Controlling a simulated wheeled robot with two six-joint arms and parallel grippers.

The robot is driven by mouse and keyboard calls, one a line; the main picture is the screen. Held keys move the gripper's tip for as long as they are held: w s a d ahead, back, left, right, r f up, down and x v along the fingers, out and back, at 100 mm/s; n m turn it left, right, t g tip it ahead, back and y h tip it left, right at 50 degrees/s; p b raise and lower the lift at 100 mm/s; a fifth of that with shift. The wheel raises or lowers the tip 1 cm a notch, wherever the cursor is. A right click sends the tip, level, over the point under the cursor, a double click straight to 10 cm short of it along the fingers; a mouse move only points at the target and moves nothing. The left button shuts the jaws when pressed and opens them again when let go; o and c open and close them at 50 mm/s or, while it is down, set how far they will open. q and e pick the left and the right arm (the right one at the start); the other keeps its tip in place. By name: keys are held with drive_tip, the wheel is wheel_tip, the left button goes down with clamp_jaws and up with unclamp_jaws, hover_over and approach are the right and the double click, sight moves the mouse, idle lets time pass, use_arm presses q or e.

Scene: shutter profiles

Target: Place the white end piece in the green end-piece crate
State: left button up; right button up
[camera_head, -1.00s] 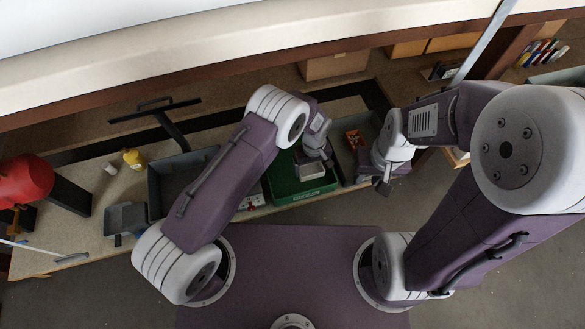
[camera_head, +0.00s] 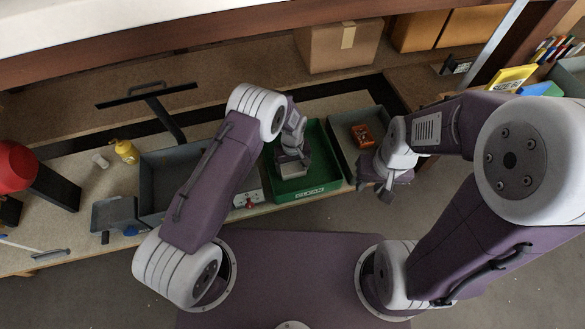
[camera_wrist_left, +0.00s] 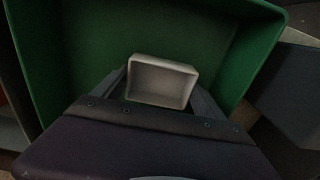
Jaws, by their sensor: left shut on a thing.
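The white end piece (camera_head: 293,170) is a small, shallow, open box shape. My left gripper (camera_head: 291,158) is shut on it and holds it over or inside the green end-piece crate (camera_head: 322,168). In the left wrist view the end piece (camera_wrist_left: 161,82) sits between the two fingers, its hollow side facing the camera, with the green crate walls (camera_wrist_left: 120,25) around it. I cannot tell whether it touches the crate floor. My right gripper (camera_head: 378,187) hangs empty-looking to the right, by the neighbouring grey crate; its fingers are too unclear to judge.
A grey crate (camera_head: 349,165) with an orange item (camera_head: 362,134) stands right of the green crate. Another grey crate (camera_head: 155,185) is on the left, partly hidden by my left arm. A yellow bottle (camera_head: 126,151) and a cardboard box (camera_head: 338,48) stand further off.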

sight(293, 171)
use_arm(q)
drive_tip(key=shift+f, duration=0.15)
drive_tip(key=o, duration=1.3)
wheel_tip(293, 171, up, 8)
drive_tip(key=p, duration=0.5)
drive_tip(key=shift+f, duration=0.1)
